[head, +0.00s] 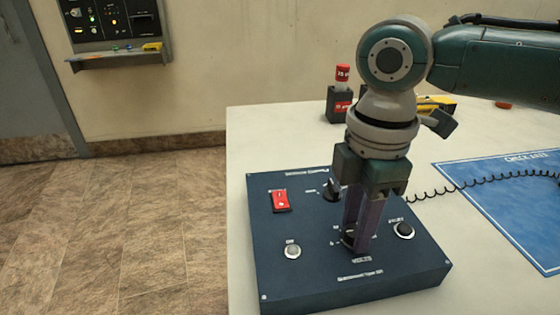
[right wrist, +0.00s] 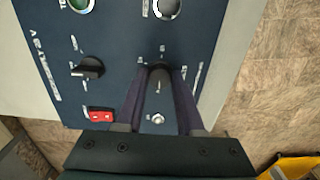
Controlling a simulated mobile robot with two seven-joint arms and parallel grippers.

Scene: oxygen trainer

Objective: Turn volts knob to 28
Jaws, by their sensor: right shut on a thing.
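The dark blue trainer box (head: 310,275) lies on the table with its panel facing up. The black volts knob (right wrist: 158,76) sits on it above the printed VOLTS label. My right gripper (right wrist: 160,82) reaches down from above and is shut on this knob, one finger on each side. In the head view the right gripper (head: 355,240) stands over the knob and hides most of it. The scale marks around it are too small and covered to read, so its setting cannot be told. My left gripper is not in view.
A second black knob (head: 331,189), a red switch (head: 281,201), a silver button (head: 292,251) and a dark round control (head: 403,231) surround it. A coiled cord (head: 480,182) crosses the blue mat (head: 515,215) at right. A red-capped item (head: 342,76) stands behind.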

